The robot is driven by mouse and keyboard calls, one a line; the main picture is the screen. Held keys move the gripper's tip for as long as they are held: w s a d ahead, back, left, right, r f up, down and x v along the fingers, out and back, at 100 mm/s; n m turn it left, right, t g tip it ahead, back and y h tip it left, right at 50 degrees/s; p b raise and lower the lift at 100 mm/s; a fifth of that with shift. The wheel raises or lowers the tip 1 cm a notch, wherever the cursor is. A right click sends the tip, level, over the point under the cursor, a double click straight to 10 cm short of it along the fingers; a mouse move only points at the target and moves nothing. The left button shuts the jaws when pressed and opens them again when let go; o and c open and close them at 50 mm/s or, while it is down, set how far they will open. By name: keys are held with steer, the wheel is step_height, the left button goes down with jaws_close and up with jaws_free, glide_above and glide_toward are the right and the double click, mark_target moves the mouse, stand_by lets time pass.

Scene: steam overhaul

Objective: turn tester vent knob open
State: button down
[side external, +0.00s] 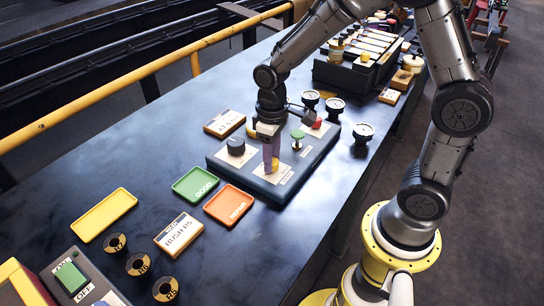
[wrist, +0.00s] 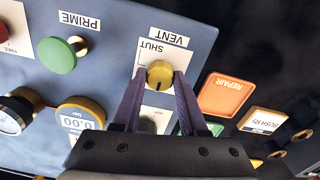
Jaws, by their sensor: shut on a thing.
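The yellow vent knob (wrist: 159,74) sits on the blue-grey tester panel (wrist: 205,25), by the VENT and SHUT lettering, which appears upside down in the wrist view. A dark mark shows on the knob's lower part there. My gripper (side external: 270,160) points down at the panel, with its purple fingers on either side of the knob, shut on it. In the side external view only a yellow edge of the knob (side external: 276,163) shows beside the fingers. The word for the open position cannot be read.
The panel also carries a green PRIME knob (wrist: 57,55), a red knob (side external: 317,123), a dark knob (side external: 236,146) and gauges (side external: 363,132). Green (side external: 196,185), orange (side external: 229,205) and yellow trays (side external: 106,214) lie on the bench to the left.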

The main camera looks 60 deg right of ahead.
steer(key=shift+c, duration=2.2)
jaws_free()
step_height(320, 180, up, 14)
steer(key=s+d+r+t, duration=0.1)
steer(key=s+r+t, duration=0.4)
steer(key=s, duration=0.5)
steer(key=s+f+m, duration=0.2)
steer(key=s+f, duration=0.1)
steer(key=s, duration=0.3)
steer(key=shift+s+d+f+t, duration=0.2)
steer(key=shift+s+d+t, duration=0.1)
steer(key=shift+s, duration=0.1)
